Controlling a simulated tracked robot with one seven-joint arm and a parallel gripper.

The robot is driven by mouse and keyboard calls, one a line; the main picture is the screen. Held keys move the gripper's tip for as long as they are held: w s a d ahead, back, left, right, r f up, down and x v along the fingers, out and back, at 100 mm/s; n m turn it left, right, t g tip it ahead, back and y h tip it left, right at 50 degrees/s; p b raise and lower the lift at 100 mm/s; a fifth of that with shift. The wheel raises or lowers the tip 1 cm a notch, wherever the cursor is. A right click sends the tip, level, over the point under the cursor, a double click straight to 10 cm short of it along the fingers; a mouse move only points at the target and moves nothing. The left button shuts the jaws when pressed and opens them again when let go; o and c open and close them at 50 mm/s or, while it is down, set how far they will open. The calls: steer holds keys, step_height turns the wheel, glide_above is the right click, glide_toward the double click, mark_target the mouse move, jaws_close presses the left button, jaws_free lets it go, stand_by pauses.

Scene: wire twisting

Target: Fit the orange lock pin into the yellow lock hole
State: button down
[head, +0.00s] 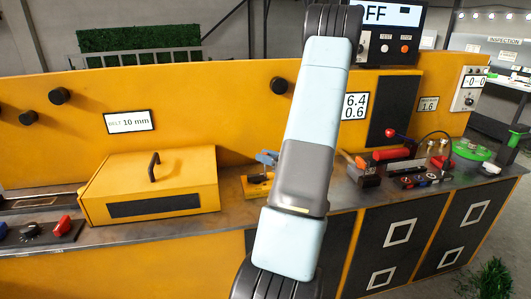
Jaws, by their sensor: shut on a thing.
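My arm, with pale blue and grey links, rises through the middle of the head view and covers part of the bench. My gripper does not show; it may be behind the arm. I cannot make out the orange lock pin. A small yellow fixture (257,188) stands on the bench just left of my arm, with a blue part (266,157) above it. The right side of both is cut off by the arm. I cannot tell whether the yellow lock hole is in this fixture.
A yellow lidded box (160,182) with a black handle stands left on the bench. Right of my arm lie a hammer (362,170), red tools (391,154) and a green reel (471,150). A yellow wall panel (200,100) backs the bench. Bare bench top around the fixture is narrow.

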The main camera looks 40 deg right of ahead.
mark_target(265, 176)
steer(key=shift+f, duration=1.3)
steer(key=shift+f, duration=2.3)
stand_by(0.7)
steer(key=c, duration=0.8)
jaws_free()
steer(key=shift+o, duration=0.2)
steer(key=v, duration=1.3)
steer(key=shift+s, duration=0.4)
